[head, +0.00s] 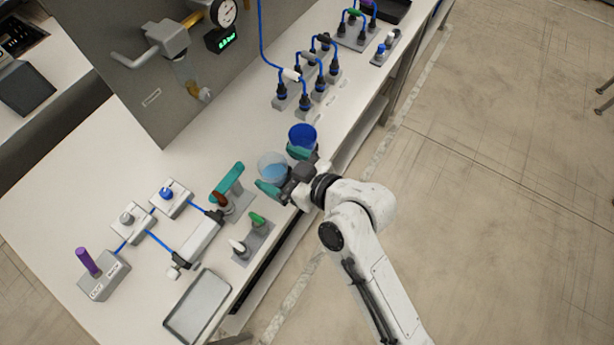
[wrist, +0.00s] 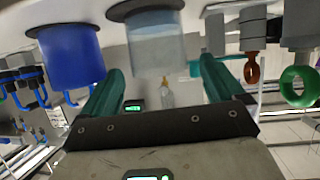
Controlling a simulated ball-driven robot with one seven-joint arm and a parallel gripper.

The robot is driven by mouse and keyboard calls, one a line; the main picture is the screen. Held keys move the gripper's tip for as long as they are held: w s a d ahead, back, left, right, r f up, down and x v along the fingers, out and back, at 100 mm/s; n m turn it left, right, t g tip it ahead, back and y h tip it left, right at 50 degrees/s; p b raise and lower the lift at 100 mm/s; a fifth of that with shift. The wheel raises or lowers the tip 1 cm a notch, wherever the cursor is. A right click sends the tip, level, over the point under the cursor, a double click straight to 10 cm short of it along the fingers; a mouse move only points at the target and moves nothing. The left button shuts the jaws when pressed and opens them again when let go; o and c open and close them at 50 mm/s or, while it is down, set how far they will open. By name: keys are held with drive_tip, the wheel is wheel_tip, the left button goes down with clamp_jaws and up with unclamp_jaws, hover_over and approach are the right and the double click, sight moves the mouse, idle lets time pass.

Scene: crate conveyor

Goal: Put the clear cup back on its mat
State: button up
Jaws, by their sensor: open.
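The clear cup (head: 272,165), holding pale blue liquid, stands upright near the bench's front edge. It also shows in the wrist view (wrist: 156,42), where the picture is upside down. A dark round mat (wrist: 130,8) shows at its base; whether the cup is centred on it I cannot tell. My gripper (head: 284,170) is open, with its teal fingers spread at the near side of the cup. In the wrist view my gripper (wrist: 161,68) has a finger on each side of the cup, with visible gaps and no clear contact.
A blue cup (head: 302,134) stands close beside one finger, with a dark mat (wrist: 45,29) at its base. A teal-handled fixture (head: 229,182) and a block with green and white knobs (head: 254,238) stand left. A grey tray (head: 198,306) lies near the front edge.

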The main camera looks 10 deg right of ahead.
drive_tip(key=b+v, duration=0.1)
drive_tip(key=v, duration=0.8)
drive_tip(key=shift+s+d, duration=0.15)
drive_tip(key=shift+d, duration=0.05)
drive_tip(key=shift+r, duration=0.1)
drive_tip(key=s+d+f+m+g+h, duration=0.35)
drive_tip(key=s+d+f+h, duration=0.2)
drive_tip(key=d+f, duration=0.5)
drive_tip(key=s+d+f+m+g+h, duration=0.2)
drive_tip(key=s+d+m+g+h, duration=0.2)
drive_tip(key=s+d+m, duration=0.3)
drive_tip(key=s+d, duration=0.5)
drive_tip(key=s, duration=0.1)
drive_tip(key=shift+s+g, duration=0.2)
drive_tip(key=shift+g, duration=0.15)
drive_tip(key=shift+f+h, duration=0.15)
drive_tip(key=shift+h, duration=0.1)
